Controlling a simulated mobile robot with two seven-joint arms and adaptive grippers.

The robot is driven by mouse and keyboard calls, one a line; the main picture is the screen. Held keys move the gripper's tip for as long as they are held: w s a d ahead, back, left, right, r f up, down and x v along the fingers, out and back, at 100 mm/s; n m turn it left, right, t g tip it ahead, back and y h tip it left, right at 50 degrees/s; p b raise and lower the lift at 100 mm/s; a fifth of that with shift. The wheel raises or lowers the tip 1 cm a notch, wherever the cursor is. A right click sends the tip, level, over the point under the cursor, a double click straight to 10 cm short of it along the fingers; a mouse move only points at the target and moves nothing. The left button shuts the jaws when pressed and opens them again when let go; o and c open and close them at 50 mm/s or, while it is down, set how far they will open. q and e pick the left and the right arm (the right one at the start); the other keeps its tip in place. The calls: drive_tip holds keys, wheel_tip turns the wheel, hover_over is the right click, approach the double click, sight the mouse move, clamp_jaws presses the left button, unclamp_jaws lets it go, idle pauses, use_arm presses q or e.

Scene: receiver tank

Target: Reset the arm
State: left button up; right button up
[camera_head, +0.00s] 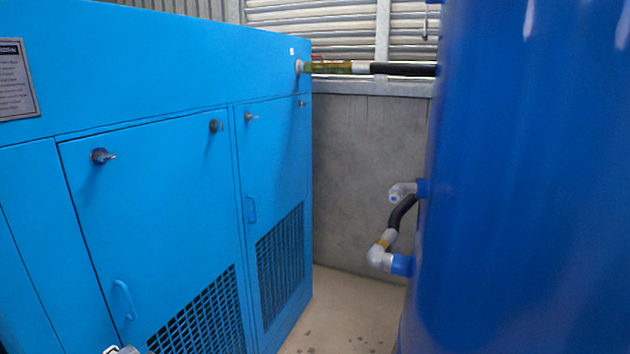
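A small grey and white part (122,349) shows at the bottom edge, left of centre. It looks like the tip of my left arm or gripper, but too little shows to tell its state. My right gripper is out of view. The large blue receiver tank (530,180) fills the right side. Two grey pipe elbows stick out from its left side, an upper one (402,191) and a lower one (382,252), with a black hose (401,211) between them.
A light blue cabinet (150,80) with latches, handles and vent grilles fills the left. A pipe (400,69) runs from its top right towards the tank. A grey wall (360,150) stands behind. A narrow strip of floor (345,310) between cabinet and tank is clear.

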use_arm(q)
drive_tip(key=s+d+f+h, duration=0.2)
drive_tip(key=s+f, duration=0.3)
drive_tip(key=s, duration=0.4)
drive_tip(key=s+d+f+h, duration=0.2)
drive_tip(key=s+f+h, duration=0.15)
drive_tip(key=s, duration=0.55)
drive_tip(key=d+f+n+t+h, duration=0.2)
drive_tip(key=d+f+h, duration=0.4)
drive_tip(key=d+f, duration=0.8)
drive_tip(key=shift+w+d+f, duration=0.2)
drive_tip(key=shift+d+f, duration=0.1)
drive_tip(key=shift+f, duration=1.3)
